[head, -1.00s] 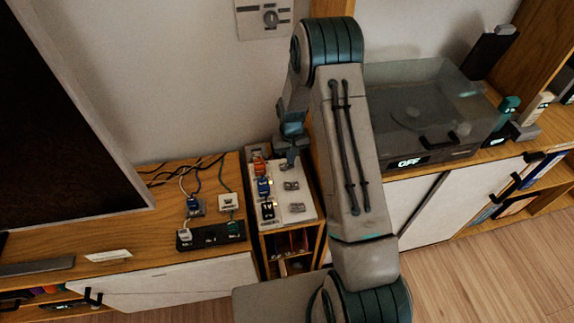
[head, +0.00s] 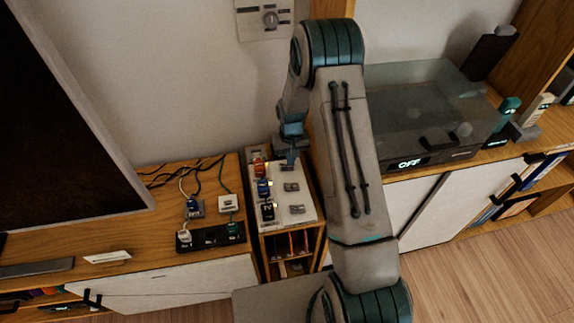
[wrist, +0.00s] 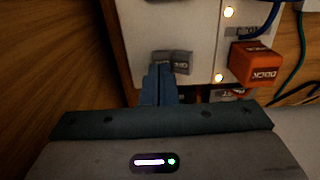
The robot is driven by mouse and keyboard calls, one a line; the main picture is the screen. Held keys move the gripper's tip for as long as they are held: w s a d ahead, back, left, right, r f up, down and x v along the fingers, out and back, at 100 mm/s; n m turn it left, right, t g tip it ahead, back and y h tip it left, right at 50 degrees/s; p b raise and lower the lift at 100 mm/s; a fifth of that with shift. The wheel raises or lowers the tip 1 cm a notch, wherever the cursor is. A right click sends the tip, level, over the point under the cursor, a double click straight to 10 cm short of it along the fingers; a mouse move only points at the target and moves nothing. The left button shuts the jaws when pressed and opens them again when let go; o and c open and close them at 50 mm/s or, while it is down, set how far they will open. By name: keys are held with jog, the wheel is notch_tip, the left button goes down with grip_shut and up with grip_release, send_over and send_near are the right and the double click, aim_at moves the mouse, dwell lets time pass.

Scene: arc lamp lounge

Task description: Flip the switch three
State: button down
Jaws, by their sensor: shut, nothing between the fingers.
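A white switch panel (head: 299,211) on a small wooden cabinet carries grey rocker switches in a column. Two rockers, a middle one (head: 291,187) and a front one (head: 296,209), show clearly in the head view. My gripper (head: 291,161) is over the far end of that column. In the wrist view my gripper (wrist: 158,72) is shut and empty, its tips at a grey rocker (wrist: 172,57) near the orange plug. They partly cover it, and I cannot tell whether they touch. I cannot read which rocker is number three.
Orange (head: 259,166), blue (head: 263,187) and black (head: 267,211) plugs line the panel's left side. The orange plug reads DOCK in the wrist view (wrist: 255,64). A power strip (head: 210,237) with cables lies left. A covered turntable (head: 420,115) showing OFF stands right. Wood borders the panel closely.

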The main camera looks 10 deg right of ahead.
jog(key=shift+r+p, duration=1.4)
jog(key=shift+r, duration=1.6)
jog(key=s+r+t, duration=0.1)
jog(key=s+r, duration=0.4)
jog(key=r, duration=0.5)
jog(key=s+r, duration=0.6)
jog(key=r, duration=0.4)
jog(key=s+r+t, duration=0.1)
jog(key=s+r, duration=0.3)
jog(key=s, duration=0.4)
jog(key=s+r+p, duration=0.1)
jog(key=s+r, duration=0.3)
jog(key=s, duration=0.4)
jog(key=shift+s+d+r+t, duration=0.15)
jog(key=shift+s+r+t, duration=0.1)
jog(key=shift+t, duration=0.15)
jog(key=shift+d, duration=0.1)
